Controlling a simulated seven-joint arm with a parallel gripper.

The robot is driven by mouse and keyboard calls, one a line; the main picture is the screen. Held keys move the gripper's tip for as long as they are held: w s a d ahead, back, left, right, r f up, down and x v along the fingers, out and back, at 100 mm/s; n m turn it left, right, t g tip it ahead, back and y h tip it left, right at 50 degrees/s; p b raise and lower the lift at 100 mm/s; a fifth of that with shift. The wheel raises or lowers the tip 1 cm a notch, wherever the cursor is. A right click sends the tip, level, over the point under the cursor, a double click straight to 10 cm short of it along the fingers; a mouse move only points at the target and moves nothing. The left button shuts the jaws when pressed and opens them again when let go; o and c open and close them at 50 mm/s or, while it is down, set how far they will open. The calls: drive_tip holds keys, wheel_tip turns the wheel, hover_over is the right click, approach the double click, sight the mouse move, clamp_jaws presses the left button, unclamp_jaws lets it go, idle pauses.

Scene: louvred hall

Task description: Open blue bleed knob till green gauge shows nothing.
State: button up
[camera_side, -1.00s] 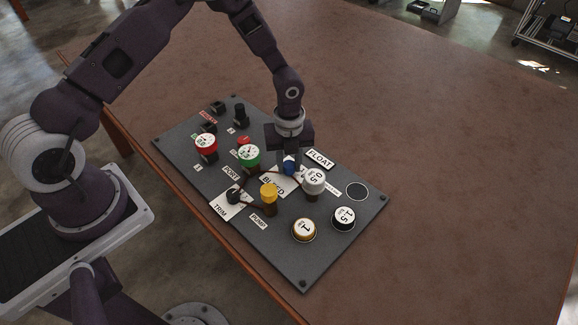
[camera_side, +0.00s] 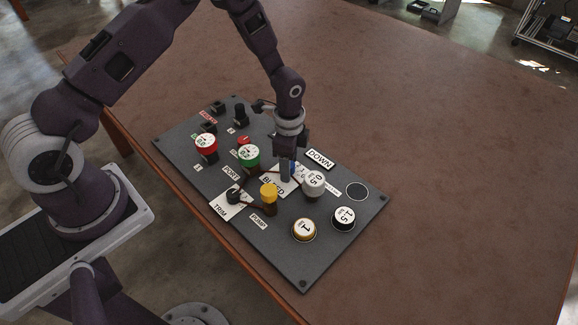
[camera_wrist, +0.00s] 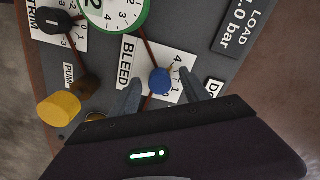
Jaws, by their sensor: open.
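The blue bleed knob (camera_wrist: 160,81) sits on the white BLEED plate (camera_wrist: 128,60), whose scale numbers show in part. My gripper (camera_wrist: 161,76) is open, one finger on each side of the knob with a small gap in the wrist view. In the side view my gripper (camera_side: 288,176) is down over the BLEED plate and hides most of the blue knob (camera_side: 292,166).
A black TRIM knob (camera_side: 233,195) is left. A sign reads DOWN (camera_side: 319,158). The brown table (camera_side: 450,150) is clear at right.

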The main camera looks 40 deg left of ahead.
wheel_tip(320, 180, up, 7)
drive_tip(key=shift+f, duration=0.1)
idle(0.3)
wheel_tip(320, 180, up, 7)
idle(0.4)
idle(2.1)
